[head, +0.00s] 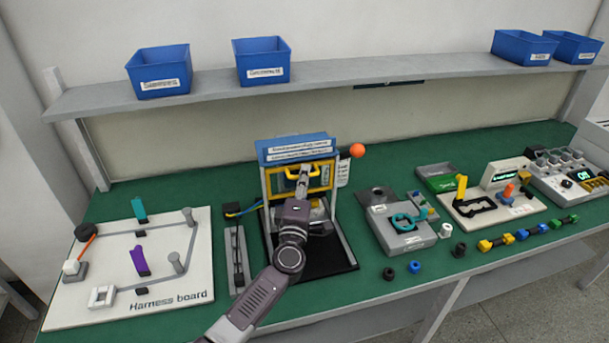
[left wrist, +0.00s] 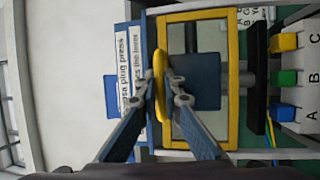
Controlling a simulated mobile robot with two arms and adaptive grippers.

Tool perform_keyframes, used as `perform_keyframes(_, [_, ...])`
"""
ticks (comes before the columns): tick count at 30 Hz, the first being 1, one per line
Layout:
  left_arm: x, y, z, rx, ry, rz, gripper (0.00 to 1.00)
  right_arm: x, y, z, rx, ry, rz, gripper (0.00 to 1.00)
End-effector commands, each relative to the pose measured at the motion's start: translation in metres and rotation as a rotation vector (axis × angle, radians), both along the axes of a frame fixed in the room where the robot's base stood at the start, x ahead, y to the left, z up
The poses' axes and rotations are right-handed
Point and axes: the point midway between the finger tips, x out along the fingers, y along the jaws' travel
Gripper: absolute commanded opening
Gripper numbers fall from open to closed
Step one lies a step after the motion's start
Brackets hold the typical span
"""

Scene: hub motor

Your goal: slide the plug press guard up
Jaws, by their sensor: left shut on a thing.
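The plug press (head: 295,148) stands mid-bench, with a blue labelled top, an orange ball lever at its right and a black base. Its guard (head: 328,177) is a yellow frame with a clear pane, sitting high, just below the blue top. In the left wrist view, turned sideways, the guard (left wrist: 234,80) shows with its yellow handle (left wrist: 159,75). My left gripper (head: 302,172) is at the front of the guard. In the left wrist view, its fingers (left wrist: 162,90) are shut on the handle. My arm hides part of the press. My right gripper is out of view.
The harness board (head: 75,305) lies left of the press. A shelf (head: 340,80) with blue bins runs above the bench.

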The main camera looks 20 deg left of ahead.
Motion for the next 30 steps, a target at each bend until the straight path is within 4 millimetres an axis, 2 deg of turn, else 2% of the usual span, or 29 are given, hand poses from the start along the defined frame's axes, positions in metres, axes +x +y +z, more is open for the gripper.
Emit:
perform_keyframes(2, [0.0001,-0.0002,0.0086,0.000,-0.002,0.000,0.00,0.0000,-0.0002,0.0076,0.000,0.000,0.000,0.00])
perform_keyframes(13, [0.0002,-0.0001,0.0078,0.000,-0.002,0.000,0.00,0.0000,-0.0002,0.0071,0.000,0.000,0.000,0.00])
perform_keyframes(14, [0.0002,-0.0001,0.0077,0.000,-0.002,0.000,0.09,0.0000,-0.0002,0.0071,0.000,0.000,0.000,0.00])
perform_keyframes(18, [0.0000,-0.0002,0.0074,0.000,-0.001,0.000,0.25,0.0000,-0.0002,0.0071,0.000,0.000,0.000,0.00])
perform_keyframes(26, [-0.0002,-0.0001,0.0065,0.000,0.000,0.000,0.25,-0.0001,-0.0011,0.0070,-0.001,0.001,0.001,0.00])
perform_keyframes(30, [-0.0067,-0.0016,0.0043,-0.001,0.002,-0.001,0.25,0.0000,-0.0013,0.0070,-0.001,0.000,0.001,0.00])
